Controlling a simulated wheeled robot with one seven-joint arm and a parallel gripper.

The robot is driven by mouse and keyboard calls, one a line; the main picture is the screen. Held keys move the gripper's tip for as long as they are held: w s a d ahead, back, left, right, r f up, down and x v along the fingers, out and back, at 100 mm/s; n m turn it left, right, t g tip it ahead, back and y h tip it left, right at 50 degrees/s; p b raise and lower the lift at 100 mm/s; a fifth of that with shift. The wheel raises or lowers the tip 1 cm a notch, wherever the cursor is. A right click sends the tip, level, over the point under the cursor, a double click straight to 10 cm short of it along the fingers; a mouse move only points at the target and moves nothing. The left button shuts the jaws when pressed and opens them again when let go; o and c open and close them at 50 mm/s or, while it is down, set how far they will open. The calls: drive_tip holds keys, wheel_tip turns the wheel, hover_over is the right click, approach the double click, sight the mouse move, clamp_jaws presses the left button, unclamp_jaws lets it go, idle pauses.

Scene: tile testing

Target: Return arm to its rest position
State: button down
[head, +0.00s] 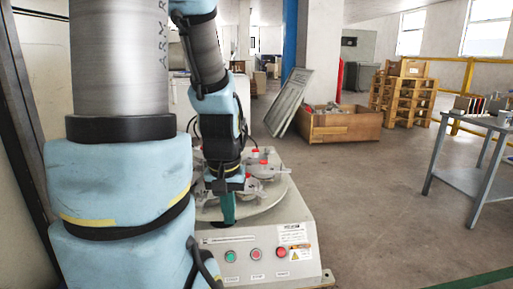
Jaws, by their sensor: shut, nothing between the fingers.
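My arm, with light blue covers and grey links, fills the left side of the head view and reaches forward. My gripper (227,208) is at the arm's far end, pointing down over the round top of the testing machine (262,238). It is shut and holds nothing that I can make out. The machine has a green, a red and another reddish button on its sloped front. Red-topped fixtures (264,168) stand on the machine's round plate close around my gripper. My arm hides the machine's left part.
A grey metal table (478,180) with upright tiles on it stands at the right. A wooden crate (340,127) and stacked pallets (404,98) stand farther back. A yellow railing (466,75) runs behind. The floor right of the machine is clear. A wall and door frame are close at the left.

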wheel_tip(320, 180, up, 39)
drive_tip(key=p, duration=3.8)
drive_tip(key=shift+a, duration=0.2)
drive_tip(key=shift+f, duration=0.15)
